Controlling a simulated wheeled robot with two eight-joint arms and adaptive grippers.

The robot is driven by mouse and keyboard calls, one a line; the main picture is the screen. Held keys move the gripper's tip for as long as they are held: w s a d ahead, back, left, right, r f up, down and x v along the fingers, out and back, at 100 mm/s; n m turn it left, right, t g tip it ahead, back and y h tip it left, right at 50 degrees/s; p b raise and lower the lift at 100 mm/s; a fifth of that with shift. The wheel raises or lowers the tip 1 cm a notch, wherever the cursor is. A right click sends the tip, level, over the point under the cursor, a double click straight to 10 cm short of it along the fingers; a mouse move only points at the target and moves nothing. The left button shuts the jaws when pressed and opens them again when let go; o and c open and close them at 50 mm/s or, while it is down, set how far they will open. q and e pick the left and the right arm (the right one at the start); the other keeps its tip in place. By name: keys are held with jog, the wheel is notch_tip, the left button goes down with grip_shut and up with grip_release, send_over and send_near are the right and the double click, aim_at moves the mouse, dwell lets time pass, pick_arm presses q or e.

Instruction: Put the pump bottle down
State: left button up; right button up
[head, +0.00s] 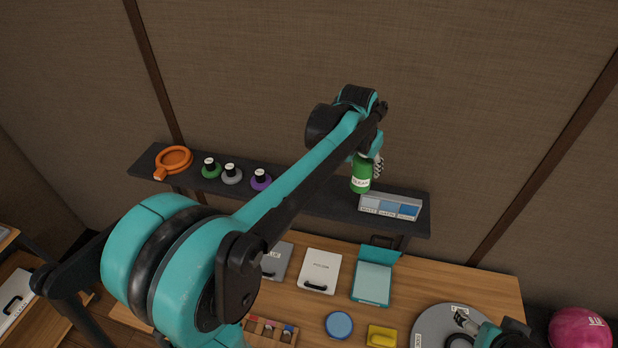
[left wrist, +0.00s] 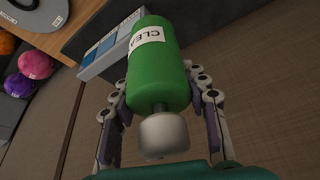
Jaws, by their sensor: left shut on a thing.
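The green pump bottle (head: 361,178) has a white label and is at the right part of the dark wall shelf (head: 315,203). My left gripper (head: 373,163) is shut on it from above. In the left wrist view the bottle (left wrist: 158,75) sits between the two fingers (left wrist: 160,110), with its pale pump head toward the camera. Whether its base touches the shelf cannot be told. My right gripper (head: 466,322) is low at the right, over a grey disc; its jaw opening is unclear.
A tray with blue compartments (head: 390,207) stands close right of the bottle. Several small bottles (head: 231,174) and an orange ring-shaped thing (head: 174,160) stand left on the shelf. Below, the wooden table (head: 490,290) holds a teal box (head: 371,284), a blue lid (head: 339,325) and the grey disc (head: 424,325).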

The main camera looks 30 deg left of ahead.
pick_arm(q)
jog(key=shift+s+a+f, duration=0.3)
jog(key=shift+a+f, duration=1.15)
jog(key=shift+f, duration=0.1)
jog(key=shift+s+a+f, duration=0.25)
jog(key=shift+a+f, duration=1.2)
jog(key=shift+f, duration=0.1)
jog(key=shift+s+a+f, duration=0.3)
jog(key=shift+a+f, duration=1.15)
jog(key=shift+f, duration=0.1)
jog(key=shift+s+f, duration=0.1)
jog(key=o, duration=1.3)
jog(key=shift+c, duration=0.2)
